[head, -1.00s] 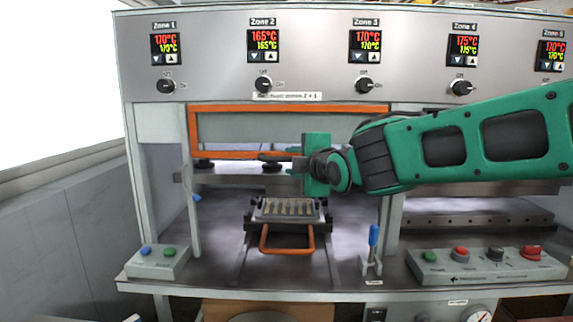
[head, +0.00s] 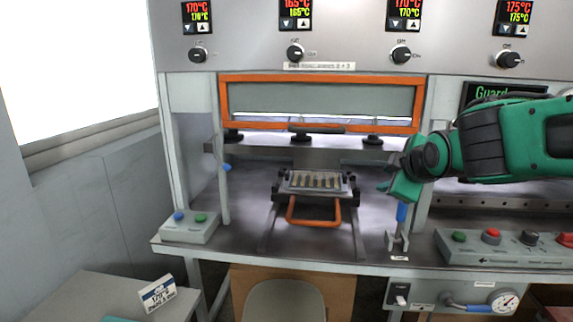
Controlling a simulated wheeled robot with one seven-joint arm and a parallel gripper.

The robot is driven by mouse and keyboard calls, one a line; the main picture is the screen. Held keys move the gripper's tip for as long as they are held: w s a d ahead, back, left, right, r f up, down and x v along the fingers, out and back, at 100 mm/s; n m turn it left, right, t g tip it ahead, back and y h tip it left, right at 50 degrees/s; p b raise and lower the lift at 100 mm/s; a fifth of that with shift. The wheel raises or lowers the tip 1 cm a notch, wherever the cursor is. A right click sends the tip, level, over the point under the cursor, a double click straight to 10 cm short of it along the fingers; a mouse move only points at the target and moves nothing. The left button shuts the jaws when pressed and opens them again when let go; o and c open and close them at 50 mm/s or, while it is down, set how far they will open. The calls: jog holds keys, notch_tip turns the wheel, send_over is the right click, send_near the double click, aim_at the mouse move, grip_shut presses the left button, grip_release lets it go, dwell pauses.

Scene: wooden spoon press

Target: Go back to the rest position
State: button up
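My gripper (head: 386,187) is at the end of the green arm, in front of the press at the right side of the left bay. It is seen from the side, and its fingers are small and dark, so its opening cannot be made out. It appears to hold nothing large. The orange-framed guard (head: 421,100) is up above the bay. Below it, a mould tray (head: 318,182) with several spoon-shaped pieces and an orange handle (head: 314,221) sits on its rails.
A blue-handled lever (head: 401,213) stands just below my gripper. Button boxes stand at the left (head: 190,227) and right (head: 505,249) of the bench edge. A grey table (head: 110,300) with a small sign (head: 157,293) is at lower left, and a chair (head: 284,303) is in front.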

jog(key=s+d+f+m+g+h, duration=0.1)
jog(key=s+d+f+m+g, duration=0.2)
jog(key=s+d+f+m, duration=0.35)
jog(key=s+d+f+m+g+h, duration=0.1)
jog(key=s+d+f+m+g, duration=0.25)
jog(key=s+d, duration=0.45)
jog(key=s+f+m+g+y, duration=0.1)
jog(key=s+f+m+g, duration=0.1)
jog(key=s, duration=0.8)
jog(key=s+f+m+g+y, duration=0.1)
jog(key=s+f+m+g, duration=0.2)
jog(key=s+m, duration=0.4)
jog(key=s+f, duration=0.1)
jog(key=s, duration=0.2)
jog(key=shift+s+d+f, duration=0.2)
jog(key=shift+d+f, duration=0.15)
jog(key=shift+w+f, duration=0.25)
jog(key=shift+w, duration=0.4)
jog(key=shift+o, duration=0.3)
